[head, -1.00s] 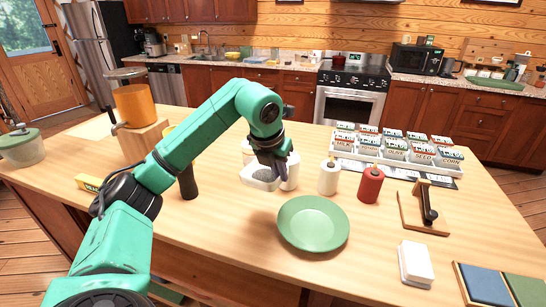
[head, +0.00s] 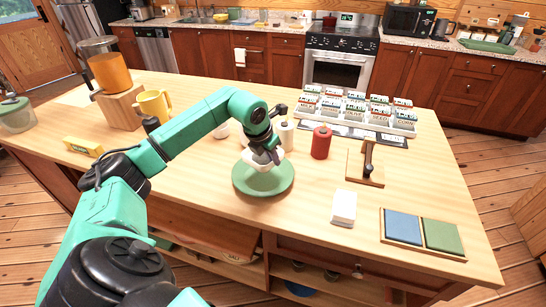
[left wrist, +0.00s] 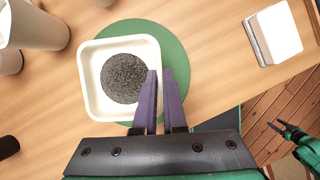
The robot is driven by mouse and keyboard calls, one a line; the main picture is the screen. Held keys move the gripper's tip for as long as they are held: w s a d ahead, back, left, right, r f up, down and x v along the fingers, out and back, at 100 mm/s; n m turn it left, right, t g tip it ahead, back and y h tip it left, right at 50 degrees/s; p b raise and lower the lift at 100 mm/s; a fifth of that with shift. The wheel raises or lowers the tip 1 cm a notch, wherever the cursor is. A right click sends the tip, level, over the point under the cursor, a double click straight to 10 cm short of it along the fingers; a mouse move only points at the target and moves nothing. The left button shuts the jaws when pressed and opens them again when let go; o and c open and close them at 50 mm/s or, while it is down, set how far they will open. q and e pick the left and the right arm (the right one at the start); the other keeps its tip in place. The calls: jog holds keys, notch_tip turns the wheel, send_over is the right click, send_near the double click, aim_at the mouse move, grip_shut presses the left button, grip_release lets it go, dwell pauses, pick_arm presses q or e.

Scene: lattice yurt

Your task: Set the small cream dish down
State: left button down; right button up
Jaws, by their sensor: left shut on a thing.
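The small cream dish (left wrist: 88,84) is square with rounded corners and holds dark grainy stuff. My left gripper (left wrist: 160,88) is shut on its right rim in the left wrist view. In the head view the dish (head: 248,160) is partly hidden by my left gripper (head: 266,158) and is over the round green plate (head: 262,186). The plate (left wrist: 180,50) shows behind the dish in the left wrist view. I cannot tell whether the dish touches the plate. My right gripper (left wrist: 279,130) appears small at the lower right of the left wrist view; its jaw state is unclear.
A white canister (head: 286,135) and a red one (head: 321,143) stand behind the plate. A white block (head: 343,207), a wooden stand (head: 365,170) and a blue-green tray (head: 424,253) are to the right. Bare tabletop lies between plate and white block.

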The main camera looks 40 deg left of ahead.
pick_arm(q)
jog(key=f+b, duration=0.4)
jog(key=f, duration=0.2)
jog(key=shift+a, duration=0.2)
jog(key=shift+d+f+b, duration=0.1)
jog(key=shift+f+b, duration=0.35)
jog(key=shift+b, duration=0.05)
jog(key=c, duration=0.9)
grip_release()
jog(key=b+v, duration=0.1)
jog(key=v, duration=1.3)
jog(key=shift+r+b, duration=0.3)
jog(key=shift+b, duration=0.05)
